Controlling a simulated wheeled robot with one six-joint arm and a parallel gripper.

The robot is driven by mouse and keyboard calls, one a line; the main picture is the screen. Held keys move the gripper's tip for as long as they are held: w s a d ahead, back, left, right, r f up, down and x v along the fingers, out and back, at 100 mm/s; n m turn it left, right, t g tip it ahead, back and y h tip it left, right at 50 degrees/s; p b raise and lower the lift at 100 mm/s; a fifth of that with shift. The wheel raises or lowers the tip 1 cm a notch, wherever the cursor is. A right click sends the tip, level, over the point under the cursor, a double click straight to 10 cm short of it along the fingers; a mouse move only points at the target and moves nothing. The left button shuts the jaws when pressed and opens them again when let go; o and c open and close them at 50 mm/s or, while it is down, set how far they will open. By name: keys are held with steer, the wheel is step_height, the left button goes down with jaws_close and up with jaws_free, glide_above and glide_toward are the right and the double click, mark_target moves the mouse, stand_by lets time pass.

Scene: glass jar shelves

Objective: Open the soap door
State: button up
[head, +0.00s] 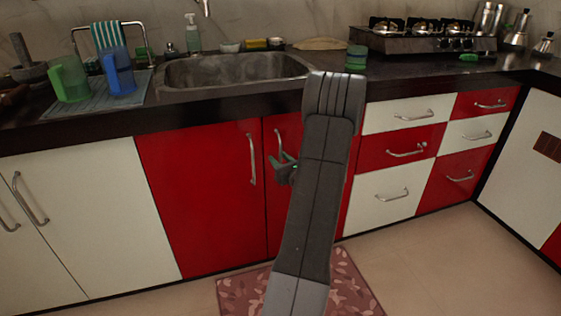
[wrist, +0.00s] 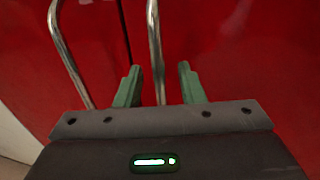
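Two red cabinet doors, a left one (head: 200,200) and a right one (head: 273,222), stand shut below the sink. Each has an upright metal bar handle near the seam between them: the left handle (head: 252,160) and the right handle (head: 278,143). No label shows which is the soap door. My gripper (head: 284,170) is at the right door's handle, partly hidden by my arm. In the wrist view my green fingers (wrist: 159,85) are apart, with the right handle (wrist: 155,45) running between them and no clear contact. The left handle (wrist: 68,50) is outside them.
White doors (head: 75,220) stand to the left, and red and white drawers (head: 385,195) to the right. The dark counter above carries a sink (head: 235,70), a soap bottle (head: 192,35), mugs (head: 118,72) and a stove (head: 420,40). A patterned mat (head: 240,295) lies on the floor.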

steer(key=shift+c, duration=0.4)
jaws_close()
steer(key=shift+s, duration=0.1)
steer(key=s+d+n+g+y+p, duration=0.4)
steer(key=s+d+y, duration=0.1)
steer(key=s+d, duration=0.9)
steer(key=shift+s+d, duration=0.25)
steer(key=shift+s, duration=0.35)
steer(key=shift+o, duration=0.4)
jaws_free()
